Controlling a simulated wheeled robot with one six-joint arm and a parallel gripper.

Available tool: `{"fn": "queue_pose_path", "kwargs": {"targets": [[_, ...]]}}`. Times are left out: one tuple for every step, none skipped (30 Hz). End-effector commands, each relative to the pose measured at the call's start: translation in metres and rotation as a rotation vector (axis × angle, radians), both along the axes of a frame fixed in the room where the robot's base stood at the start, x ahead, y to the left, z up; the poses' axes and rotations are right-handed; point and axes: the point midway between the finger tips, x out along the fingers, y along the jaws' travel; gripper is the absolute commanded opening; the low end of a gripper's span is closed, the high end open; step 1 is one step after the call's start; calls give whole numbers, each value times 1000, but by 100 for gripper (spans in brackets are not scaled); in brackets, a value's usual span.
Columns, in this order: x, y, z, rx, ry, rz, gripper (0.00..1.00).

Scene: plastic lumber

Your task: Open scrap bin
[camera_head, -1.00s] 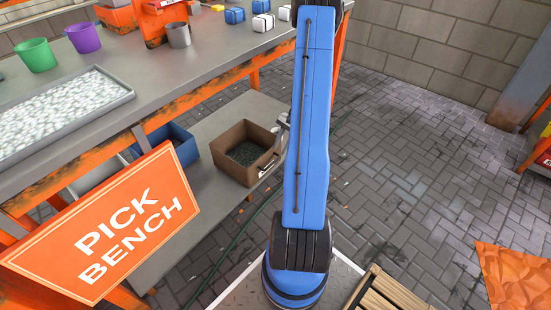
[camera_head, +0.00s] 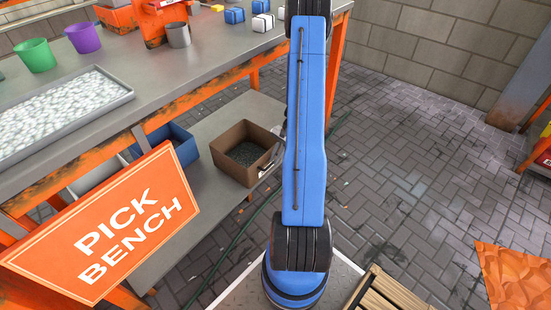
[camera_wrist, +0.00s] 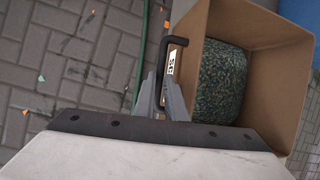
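The scrap bin (camera_head: 232,137) is a brown open-topped box on the bench's lower shelf, with dark green-grey granules inside. In the wrist view the bin (camera_wrist: 265,22) fills the right side. A black handle (camera_wrist: 176,41) stands out from its near wall, beside a white label (camera_wrist: 171,62) that is partly covered. My gripper (camera_wrist: 162,82) is at this handle, its two grey fingers apart on either side of the bar. Whether they touch the bar is unclear. In the head view my blue arm hides most of the gripper.
A blue bin (camera_head: 181,146) and a pale bin (camera_head: 96,174) stand left on the lower shelf. The bench top (camera_head: 150,62) overhangs them. An orange sign (camera_head: 105,225) stands in front.

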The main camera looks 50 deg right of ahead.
Motion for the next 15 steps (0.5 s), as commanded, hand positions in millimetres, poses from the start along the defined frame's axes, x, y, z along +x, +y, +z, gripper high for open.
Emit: {"fn": "queue_pose_path", "kwargs": {"targets": [[0,0,0,0,0,0,0],[0,0,0,0,0,0,0],[0,0,0,0,0,0,0],[0,0,0,0,0,0,0],[0,0,0,0,0,0,0],[-1,0,0,0,0,0,0],[-2,0,0,0,0,-1,0],[-4,-1,0,0,0,-1,0],[-7,-1,0,0,0,-2,0],[-10,-1,0,0,0,-2,0],[-14,-2,0,1,0,-3,0],[-20,-2,0,2,1,-4,0],[-26,-2,0,2,1,-4,0],[-32,-3,0,2,1,-4,0],[-41,-4,0,2,2,-6,0]]}}
